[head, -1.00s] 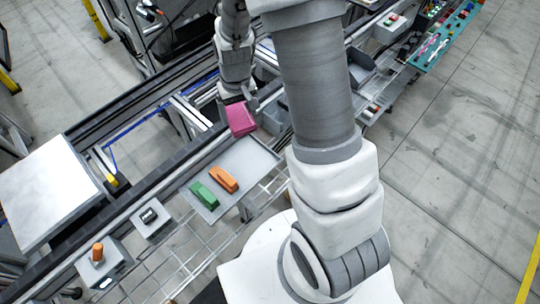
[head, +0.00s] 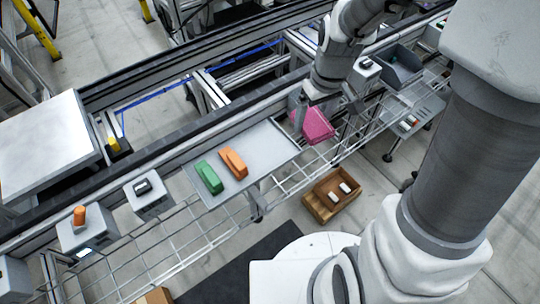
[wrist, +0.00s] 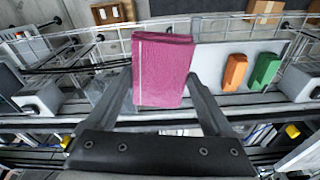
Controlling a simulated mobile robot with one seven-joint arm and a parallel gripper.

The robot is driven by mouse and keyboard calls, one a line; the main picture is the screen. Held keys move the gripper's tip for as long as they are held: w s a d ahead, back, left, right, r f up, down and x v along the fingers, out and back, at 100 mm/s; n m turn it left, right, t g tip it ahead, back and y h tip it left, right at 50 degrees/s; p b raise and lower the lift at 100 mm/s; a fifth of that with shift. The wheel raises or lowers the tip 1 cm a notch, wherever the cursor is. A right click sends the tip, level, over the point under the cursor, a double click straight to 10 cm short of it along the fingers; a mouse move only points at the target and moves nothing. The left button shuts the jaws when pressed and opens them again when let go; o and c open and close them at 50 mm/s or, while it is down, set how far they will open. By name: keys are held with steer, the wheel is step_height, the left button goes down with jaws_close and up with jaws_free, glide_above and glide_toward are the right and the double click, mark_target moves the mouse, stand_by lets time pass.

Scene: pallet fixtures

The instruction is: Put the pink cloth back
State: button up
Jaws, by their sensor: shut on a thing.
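The pink cloth (head: 316,125) is a folded, flat block. My gripper (head: 322,98) is shut on it and holds it beside the right end of the grey tray (head: 268,141). In the wrist view the cloth (wrist: 163,68) sits between my two fingers (wrist: 160,92), and its far part reaches beyond the fingertips. The tray holds an orange object (head: 233,163) and a green object (head: 208,177) side by side. The tray's right part is bare. I cannot tell how high the cloth is above the rack.
A wire rack (head: 178,238) runs along the conveyor frame. Small grey boxes (head: 149,197) stand left of the tray. A grey bin (head: 400,68) stands to the right. A wooden box (head: 332,194) with two white items lies below the rack.

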mark_target(309, 129)
steer(key=s+f+n+b, duration=0.2)
steer(key=b, duration=0.1)
steer(key=shift+s+a, duration=0.15)
steer(key=shift+a, duration=0.25)
steer(key=shift+a+f, duration=0.2)
steer(key=shift+a, duration=0.05)
steer(key=w+a+f, duration=0.2)
steer(key=a, duration=0.1)
steer(key=w+a+f+b, duration=0.1)
steer(key=w+a+f, duration=0.1)
steer(key=a, duration=0.1)
steer(key=w+a+f, duration=0.2)
steer(key=shift+w+a+f, duration=0.3)
steer(key=shift+w+a, duration=0.1)
steer(key=shift+f+b, duration=0.5)
steer(key=shift+f, duration=1.45)
steer(key=shift+f, duration=0.15)
steer(key=o, duration=1.1)
steer(key=shift+c, duration=0.2)
